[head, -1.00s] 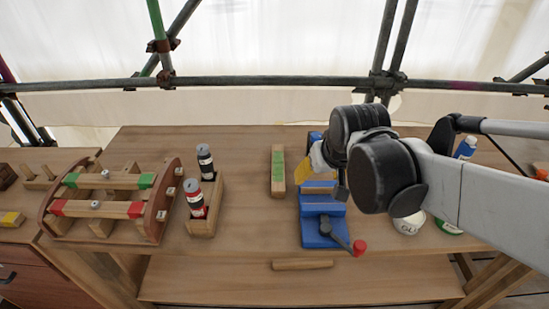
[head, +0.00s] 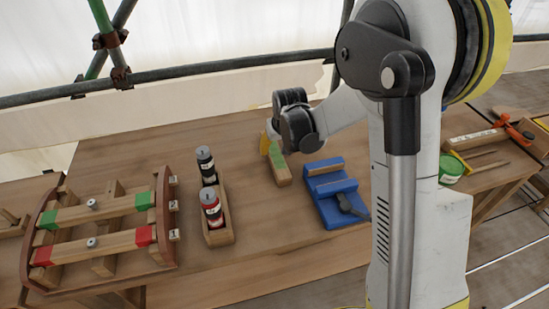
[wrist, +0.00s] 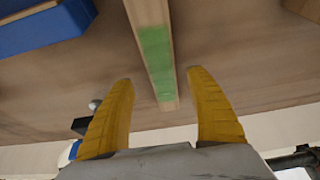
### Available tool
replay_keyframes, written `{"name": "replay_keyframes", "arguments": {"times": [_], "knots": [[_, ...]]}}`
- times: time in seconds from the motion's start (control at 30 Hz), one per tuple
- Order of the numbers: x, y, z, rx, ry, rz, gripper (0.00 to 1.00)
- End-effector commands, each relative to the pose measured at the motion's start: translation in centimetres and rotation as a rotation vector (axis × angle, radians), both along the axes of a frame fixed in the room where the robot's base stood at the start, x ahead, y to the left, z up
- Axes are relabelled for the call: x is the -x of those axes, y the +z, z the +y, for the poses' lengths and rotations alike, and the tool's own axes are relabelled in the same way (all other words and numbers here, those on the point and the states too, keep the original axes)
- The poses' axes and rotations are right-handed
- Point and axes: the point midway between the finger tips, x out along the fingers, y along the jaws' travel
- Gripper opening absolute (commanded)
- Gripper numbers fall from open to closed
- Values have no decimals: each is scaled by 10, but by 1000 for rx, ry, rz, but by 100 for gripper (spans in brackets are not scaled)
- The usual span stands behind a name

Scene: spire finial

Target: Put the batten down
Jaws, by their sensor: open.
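The batten (head: 283,172) is a light wooden bar with a green patch on top. It lies on the workbench (head: 130,150), between the bottle caddy and the blue vise. My gripper (head: 266,145), with yellow fingers, is at the batten's far end, partly hidden by my own wrist. In the wrist view the batten (wrist: 147,25) runs up the picture from between the open fingers (wrist: 158,80). A clear gap shows on each side of it, and nothing is held.
The blue vise (head: 334,207) stands just right of the batten. A wooden caddy (head: 218,236) with a black-labelled bottle (head: 206,166) and a red one (head: 212,212) is to the left. A frame with red and green ended bars (head: 168,230) stands farther left. Scaffold pipes (head: 200,78) run behind.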

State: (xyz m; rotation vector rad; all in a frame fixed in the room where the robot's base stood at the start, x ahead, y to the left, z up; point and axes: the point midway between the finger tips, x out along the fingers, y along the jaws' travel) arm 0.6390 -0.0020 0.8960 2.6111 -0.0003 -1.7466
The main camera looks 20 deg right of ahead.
Motion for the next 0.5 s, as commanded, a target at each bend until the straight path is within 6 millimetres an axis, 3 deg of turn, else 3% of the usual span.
{"name": "replay_keyframes", "arguments": {"times": [0.17, 0.4, 0.5], "knots": [[-4, -14, 1, 0, 0, 0, 66], [-17, -49, 3, 0, 0, 0, 66], [-19, -51, 2, 0, 0, 0, 66]]}}
